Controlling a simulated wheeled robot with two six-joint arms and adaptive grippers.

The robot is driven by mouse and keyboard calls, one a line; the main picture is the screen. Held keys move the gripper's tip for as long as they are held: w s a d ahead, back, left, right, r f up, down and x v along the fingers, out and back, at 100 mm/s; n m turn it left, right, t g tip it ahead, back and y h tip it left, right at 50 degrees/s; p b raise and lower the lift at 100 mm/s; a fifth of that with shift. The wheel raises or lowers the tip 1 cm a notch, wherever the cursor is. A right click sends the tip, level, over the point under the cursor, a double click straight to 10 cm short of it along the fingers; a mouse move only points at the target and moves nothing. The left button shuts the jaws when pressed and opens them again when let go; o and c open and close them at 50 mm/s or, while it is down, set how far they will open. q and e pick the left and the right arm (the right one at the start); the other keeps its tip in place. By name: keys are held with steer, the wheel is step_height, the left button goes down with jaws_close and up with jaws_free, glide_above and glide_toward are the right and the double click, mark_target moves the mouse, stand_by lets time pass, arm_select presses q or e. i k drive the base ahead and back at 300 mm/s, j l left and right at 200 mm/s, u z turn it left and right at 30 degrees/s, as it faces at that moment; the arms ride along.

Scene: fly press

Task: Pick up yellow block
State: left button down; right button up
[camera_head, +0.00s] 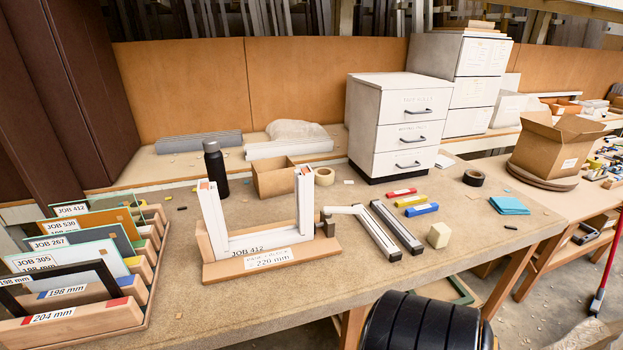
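The yellow block (411,200) is a small bar lying flat on the workbench (245,295), right of the middle of the view. A red block (400,192) lies just behind it and a blue block (421,209) just in front of it, all roughly parallel. The top and near side of the yellow block are in plain sight, with nothing resting on it. Neither of my grippers shows in the head view.
Left of the blocks are two dark-edged bars (397,229) and a white frame on a wooden stand (215,272). White drawers (398,125) stand behind.

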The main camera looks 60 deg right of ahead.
mark_target(422, 197)
steer(key=z, duration=2.05)
steer(key=i+l+z, duration=0.3)
steer(key=i+l, duration=0.55)
